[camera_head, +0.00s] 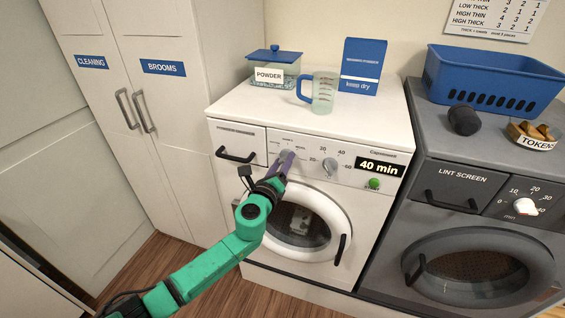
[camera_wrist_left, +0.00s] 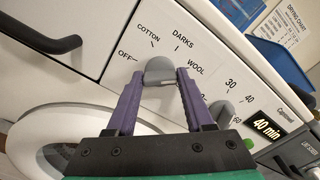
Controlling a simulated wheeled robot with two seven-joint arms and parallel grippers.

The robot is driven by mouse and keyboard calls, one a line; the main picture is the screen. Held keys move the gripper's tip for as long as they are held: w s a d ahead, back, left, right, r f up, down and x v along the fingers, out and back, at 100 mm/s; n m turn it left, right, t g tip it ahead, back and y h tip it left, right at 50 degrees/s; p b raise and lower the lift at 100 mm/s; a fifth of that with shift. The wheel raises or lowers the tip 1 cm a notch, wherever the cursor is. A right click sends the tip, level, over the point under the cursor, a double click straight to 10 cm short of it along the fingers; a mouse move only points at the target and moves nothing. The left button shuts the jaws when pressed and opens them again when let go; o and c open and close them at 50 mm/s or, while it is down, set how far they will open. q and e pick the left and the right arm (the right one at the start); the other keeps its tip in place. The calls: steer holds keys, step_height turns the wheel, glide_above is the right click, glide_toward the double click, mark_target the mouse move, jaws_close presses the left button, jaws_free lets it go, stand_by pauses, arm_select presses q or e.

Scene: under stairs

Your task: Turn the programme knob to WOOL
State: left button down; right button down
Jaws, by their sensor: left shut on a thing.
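The grey programme knob (camera_wrist_left: 159,68) is on the white washing machine's panel (camera_head: 310,148). Around it in the wrist view are the labels OFF, COTTON, DARKS and WOOL (camera_wrist_left: 196,67), with WOOL to the right of the knob. My left gripper (camera_head: 284,166) reaches the panel from below. In the wrist view its purple fingers (camera_wrist_left: 160,80) are shut on the knob, one on each side. I cannot tell which label the knob points to. My right gripper is not in view.
A second grey knob (camera_head: 329,166), a "40 min" display (camera_head: 380,168) and a green button (camera_head: 374,183) lie to the right. A black drawer handle (camera_head: 236,155) is at left, the round door (camera_head: 300,225) below. A grey dryer (camera_head: 480,180) stands at right.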

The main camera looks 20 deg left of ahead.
arm_select(q)
steer(key=shift+f, duration=0.15)
steer(key=shift+c, duration=1.4)
jaws_free()
steer(key=s+b, duration=0.2)
steer(key=s, duration=1.2)
steer(key=shift+s+a, duration=0.25)
steer(key=shift+a, duration=0.2)
